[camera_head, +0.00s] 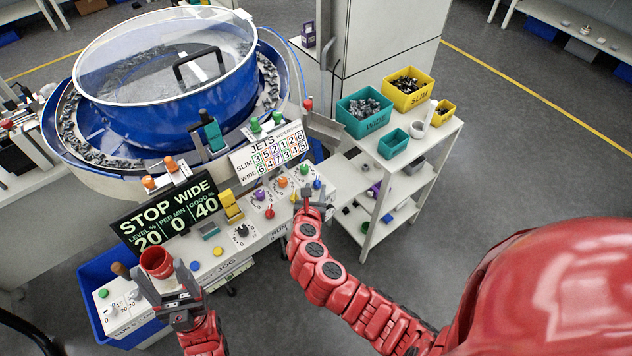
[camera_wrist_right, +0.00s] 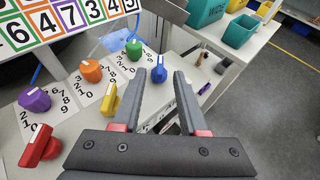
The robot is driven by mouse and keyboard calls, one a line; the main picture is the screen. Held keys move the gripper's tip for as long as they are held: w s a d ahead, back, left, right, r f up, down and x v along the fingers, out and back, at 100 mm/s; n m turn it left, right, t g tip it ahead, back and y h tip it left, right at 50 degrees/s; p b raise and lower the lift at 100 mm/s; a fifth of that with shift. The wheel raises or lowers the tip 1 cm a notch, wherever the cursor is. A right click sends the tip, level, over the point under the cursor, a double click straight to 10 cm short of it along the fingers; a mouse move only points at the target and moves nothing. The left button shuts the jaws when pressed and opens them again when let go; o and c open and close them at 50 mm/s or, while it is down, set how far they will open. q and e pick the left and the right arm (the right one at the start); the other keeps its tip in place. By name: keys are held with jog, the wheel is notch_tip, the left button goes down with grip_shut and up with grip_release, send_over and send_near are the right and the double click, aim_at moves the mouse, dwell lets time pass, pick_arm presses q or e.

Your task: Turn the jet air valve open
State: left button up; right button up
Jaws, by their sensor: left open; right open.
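Several coloured knobs stand on the white sloping panel under the JETS board (camera_head: 270,152): purple (camera_wrist_right: 35,100), orange (camera_wrist_right: 90,70), green (camera_wrist_right: 133,49), blue (camera_wrist_right: 159,69), yellow (camera_wrist_right: 110,100) and red (camera_wrist_right: 40,147). I cannot tell by any label which one is the jet air valve. My right gripper (camera_wrist_right: 168,77) is open and empty over the panel's right end. My left gripper (camera_head: 180,312) is open at the panel's lower left, near a red cup-like part (camera_head: 158,263).
The blue feeder bowl with a clear lid (camera_head: 170,60) is behind the panel. A black STOP WIDE display (camera_head: 165,212) stands left. A white shelf (camera_head: 430,140) with teal (camera_head: 365,112) and yellow bins (camera_head: 407,90) stands right. A blue bin (camera_head: 95,275) is below left.

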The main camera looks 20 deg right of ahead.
aim_at(317, 183)
jog(key=shift+x, duration=1.45)
grip_shut()
